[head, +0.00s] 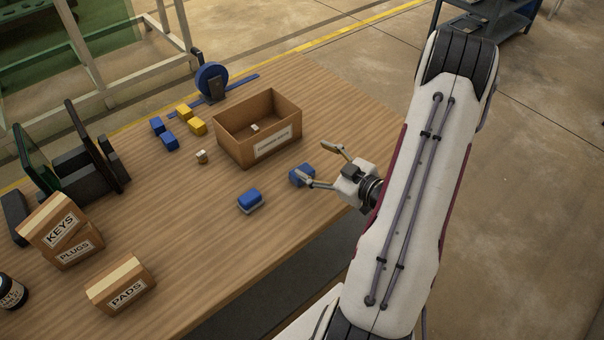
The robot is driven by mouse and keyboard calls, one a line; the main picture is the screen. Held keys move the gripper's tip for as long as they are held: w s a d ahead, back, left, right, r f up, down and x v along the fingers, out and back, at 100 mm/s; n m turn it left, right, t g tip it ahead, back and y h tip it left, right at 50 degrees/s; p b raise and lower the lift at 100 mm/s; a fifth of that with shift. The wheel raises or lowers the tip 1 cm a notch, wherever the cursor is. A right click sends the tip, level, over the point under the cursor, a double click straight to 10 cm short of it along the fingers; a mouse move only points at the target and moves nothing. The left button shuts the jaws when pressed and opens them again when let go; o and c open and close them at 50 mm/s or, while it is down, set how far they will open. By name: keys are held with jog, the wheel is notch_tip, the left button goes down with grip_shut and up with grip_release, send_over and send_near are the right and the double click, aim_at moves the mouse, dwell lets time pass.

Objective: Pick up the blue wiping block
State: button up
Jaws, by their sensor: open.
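A blue block (250,198) with a pale grey underside rests on the wooden table, left of my gripper. A second blue block (300,174) sits at my gripper's lower finger, which partly covers it. Which of the two is the wiping block I cannot tell for sure. My gripper (314,163) is open, its fingers spread and pointing left over the table. Nothing shows held between them. Whether the lower finger touches the second block I cannot tell.
An open cardboard box (232,145) stands behind the blocks, with a small pale item inside. Several blue and yellow blocks (184,111), a blue wheel (212,79) and a small pale piece (202,157) lie farther left. Labelled boxes (120,285) stand front left. The table's front middle is clear.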

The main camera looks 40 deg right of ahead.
aim_at(316, 193)
jog(key=s+f+m, duration=0.1)
jog(key=s+a+f+m+t, duration=0.1)
jog(key=s, duration=0.1)
jog(key=s+a+f+m, duration=0.1)
jog(key=s, duration=0.1)
jog(key=shift+f+t+h, duration=0.2)
jog(key=shift+t+h, duration=0.1)
jog(key=shift+t, duration=0.1)
jog(key=shift+s+a+f+m, duration=0.4)
jog(key=shift+s+a+m, duration=0.1)
jog(key=shift+s, duration=0.2)
jog(key=shift+w, duration=0.1)
jog(key=shift+w+d+f, duration=0.1)
jog(key=shift+w, duration=1.1)
jog(key=shift+w, duration=0.15)
jog(key=shift+w+d+f, duration=0.1)
jog(key=shift+w+f, duration=0.05)
jog(key=shift+w, duration=1.1)
jog(key=shift+w+d+f, duration=0.1)
jog(key=shift+w, duration=1.1)
jog(key=c, duration=1.2)
